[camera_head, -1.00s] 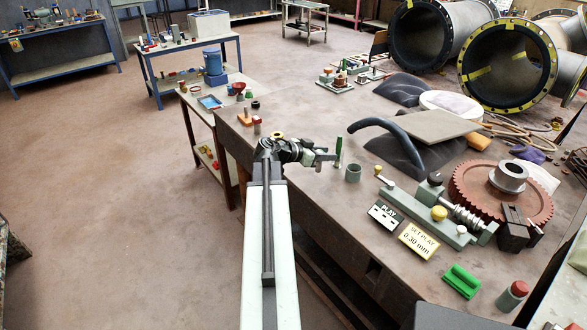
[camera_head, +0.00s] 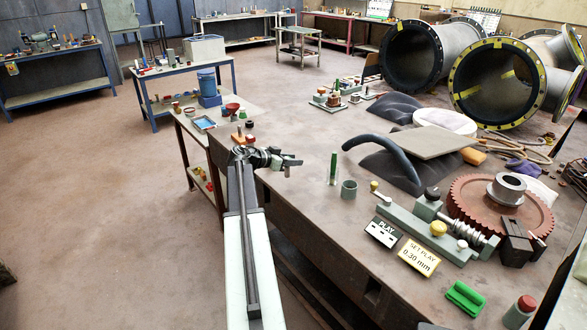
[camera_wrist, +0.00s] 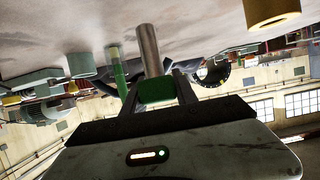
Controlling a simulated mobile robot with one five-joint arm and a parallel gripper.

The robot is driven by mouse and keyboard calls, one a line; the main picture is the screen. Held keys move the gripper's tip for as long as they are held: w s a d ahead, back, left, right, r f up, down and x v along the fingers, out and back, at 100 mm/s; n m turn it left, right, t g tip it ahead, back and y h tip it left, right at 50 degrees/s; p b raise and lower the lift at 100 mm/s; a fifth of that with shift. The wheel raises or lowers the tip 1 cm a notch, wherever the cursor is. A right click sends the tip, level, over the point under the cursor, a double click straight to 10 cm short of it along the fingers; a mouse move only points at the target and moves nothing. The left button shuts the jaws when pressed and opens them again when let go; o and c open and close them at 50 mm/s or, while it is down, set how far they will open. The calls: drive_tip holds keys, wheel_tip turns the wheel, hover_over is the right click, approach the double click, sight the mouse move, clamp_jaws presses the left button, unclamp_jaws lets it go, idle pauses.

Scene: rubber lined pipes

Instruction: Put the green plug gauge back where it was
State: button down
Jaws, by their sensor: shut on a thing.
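My gripper (camera_head: 290,162) is over the left part of the bench. In the wrist view the gripper (camera_wrist: 158,92) is shut on a green block-like handle, with a steel cylinder (camera_wrist: 149,48) extending from it toward the bench; this is the green plug gauge (camera_wrist: 156,89). In the head view only a small grey end shows below the jaws. A slim green upright piece (camera_head: 334,166) with a paler lower end stands to the right of my gripper, and in the wrist view (camera_wrist: 119,76). A grey-green cup (camera_head: 349,189) stands just right of it, also in the wrist view (camera_wrist: 82,65).
A play-setting fixture (camera_head: 430,225), play signs (camera_head: 417,256), a red gear (camera_head: 478,208) and a bright green block (camera_head: 465,297) occupy the right. A dark curved hose (camera_head: 385,150) lies behind the cup. The bench in front is clear.

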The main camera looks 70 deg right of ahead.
drive_tip(key=shift+w+d, duration=0.1)
drive_tip(key=shift+d, duration=0.6)
drive_tip(key=f+b, duration=0.4)
drive_tip(key=shift+d+f, duration=0.1)
drive_tip(key=shift+d, duration=0.15)
drive_tip(key=c, duration=1)
unclamp_jaws()
drive_tip(key=shift+o, duration=0.2)
drive_tip(key=shift+w, duration=0.1)
drive_tip(key=shift+r, duration=0.25)
drive_tip(key=p+v, duration=0.5)
drive_tip(key=v, duration=0.7)
